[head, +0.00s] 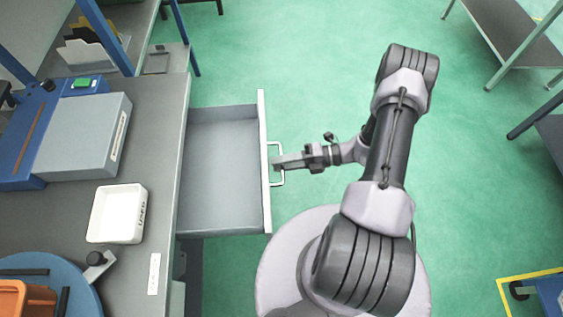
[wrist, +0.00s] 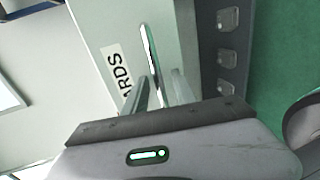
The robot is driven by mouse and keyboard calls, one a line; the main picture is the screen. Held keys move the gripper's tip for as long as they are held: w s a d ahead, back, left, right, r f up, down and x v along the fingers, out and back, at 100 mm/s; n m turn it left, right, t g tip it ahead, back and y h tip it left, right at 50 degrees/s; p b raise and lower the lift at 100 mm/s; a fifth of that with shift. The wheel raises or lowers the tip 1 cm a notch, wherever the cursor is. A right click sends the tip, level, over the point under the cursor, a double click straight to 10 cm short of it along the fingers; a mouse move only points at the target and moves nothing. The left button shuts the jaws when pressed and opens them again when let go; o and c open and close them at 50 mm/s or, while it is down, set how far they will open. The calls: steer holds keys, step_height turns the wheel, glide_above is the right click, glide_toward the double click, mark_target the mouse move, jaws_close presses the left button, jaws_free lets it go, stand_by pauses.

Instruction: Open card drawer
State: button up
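The card drawer (head: 222,165) is pulled well out from the grey bench and looks empty inside. Its pale front (head: 264,150) has a U-shaped metal handle (head: 282,179), which also shows in the wrist view (wrist: 149,50) beside a white label ending in "RDS". My gripper (head: 278,161) is at the handle from the right. The exact contact is partly hidden by the fingers.
On the bench are a white tray (head: 118,213), a grey box (head: 85,137) and a blue round plate (head: 70,278) with an orange bin (head: 25,300). The green floor (head: 320,60) beyond the drawer is clear. Another table (head: 505,35) stands at the top right.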

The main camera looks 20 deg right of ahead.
stand_by(0.3)
steer(key=p+v, duration=0.2)
steer(key=v, duration=1.5)
steer(key=shift+d+p, duration=0.25)
steer(key=shift+p, duration=0.15)
